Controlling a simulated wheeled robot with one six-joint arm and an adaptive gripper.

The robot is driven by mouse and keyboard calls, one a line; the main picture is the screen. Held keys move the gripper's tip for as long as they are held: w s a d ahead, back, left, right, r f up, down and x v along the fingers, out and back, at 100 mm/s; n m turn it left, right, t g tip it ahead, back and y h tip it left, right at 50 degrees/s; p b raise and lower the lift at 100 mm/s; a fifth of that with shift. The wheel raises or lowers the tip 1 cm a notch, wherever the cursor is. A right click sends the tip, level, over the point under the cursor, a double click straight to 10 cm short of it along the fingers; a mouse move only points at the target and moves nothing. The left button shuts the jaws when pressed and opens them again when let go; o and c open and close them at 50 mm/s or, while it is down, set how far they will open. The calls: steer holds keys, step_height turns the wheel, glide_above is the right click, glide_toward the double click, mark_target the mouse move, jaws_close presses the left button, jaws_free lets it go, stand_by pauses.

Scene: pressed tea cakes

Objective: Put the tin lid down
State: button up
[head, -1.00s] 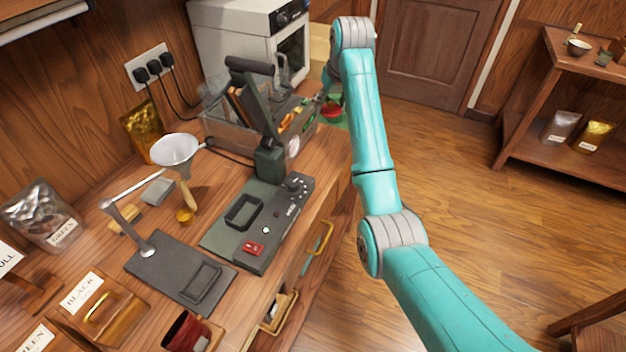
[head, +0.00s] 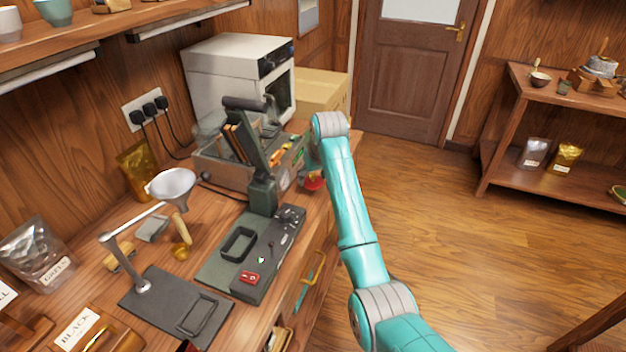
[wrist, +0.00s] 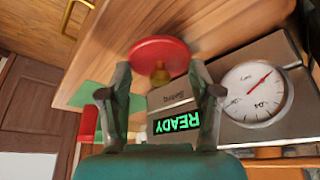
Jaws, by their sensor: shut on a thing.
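The tin lid (wrist: 160,52) is a round red disc with a brass knob (wrist: 160,76), seen in the wrist view. My gripper (wrist: 160,82) is shut on it, with the knob between the fingers. In the head view the red lid (head: 313,184) shows beneath the end of my arm, at the right edge of the counter. The wrist view does not clearly show whether the lid touches the wood. A red object (wrist: 89,123), possibly the tin, is by a green mat (wrist: 92,93), left of my gripper.
A device with a green READY display (wrist: 178,122) and a round dial (wrist: 252,92) stands close to the right of my gripper. In the head view a dark lever press (head: 262,195) and a white oven (head: 235,75) are nearby. The floor right of the counter is clear.

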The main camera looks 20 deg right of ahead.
steer(key=shift+f, duration=0.7)
steer(key=o, duration=0.9)
steer(key=shift+f, duration=0.15)
steer(key=v, duration=1.2)
steer(key=shift+w, duration=0.1)
